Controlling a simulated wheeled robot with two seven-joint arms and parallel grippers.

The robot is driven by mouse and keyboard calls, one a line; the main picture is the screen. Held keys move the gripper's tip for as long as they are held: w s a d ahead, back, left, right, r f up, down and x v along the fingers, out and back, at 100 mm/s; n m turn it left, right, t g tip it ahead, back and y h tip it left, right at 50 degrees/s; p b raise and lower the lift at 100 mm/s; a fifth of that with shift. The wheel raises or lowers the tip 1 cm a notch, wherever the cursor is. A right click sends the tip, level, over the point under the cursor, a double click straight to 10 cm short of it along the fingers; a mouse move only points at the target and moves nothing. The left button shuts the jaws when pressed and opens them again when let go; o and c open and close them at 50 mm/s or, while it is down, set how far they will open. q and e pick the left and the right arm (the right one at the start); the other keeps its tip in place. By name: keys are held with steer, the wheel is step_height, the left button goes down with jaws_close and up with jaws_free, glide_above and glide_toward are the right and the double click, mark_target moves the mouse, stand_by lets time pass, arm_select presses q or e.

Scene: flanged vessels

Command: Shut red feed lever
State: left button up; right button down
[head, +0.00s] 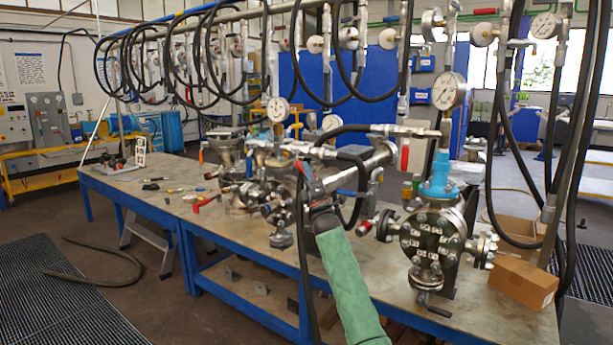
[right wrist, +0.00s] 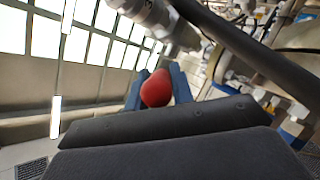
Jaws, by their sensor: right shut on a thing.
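The red feed lever (right wrist: 157,88) shows in the right wrist view as a rounded red end between the two blue fingers of my right gripper (right wrist: 160,84). My right gripper is shut on it. In the head view my right gripper (head: 312,186) reaches in from the bottom, at the end of a green-sleeved arm, among the fittings between the two main vessels. A little red shows at its tip there; most of the lever is hidden. My left gripper is not in view.
A flanged vessel (head: 428,238) with a blue neck stands on the bench right of my arm. Another vessel cluster (head: 268,195) stands left. Black hoses hang close around. Other red handles (head: 404,157) show nearby. A cardboard box (head: 522,281) sits at the right.

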steer(key=shift+f, duration=0.2)
steer(key=c, duration=1.2)
jaws_free()
steer(key=shift+r, duration=0.1)
steer(key=v, duration=0.7)
steer(key=shift+s+f+b, duration=0.25)
steer(key=shift+f+b, duration=0.1)
steer(key=shift+b, duration=0.1)
steer(key=shift+d, duration=0.1)
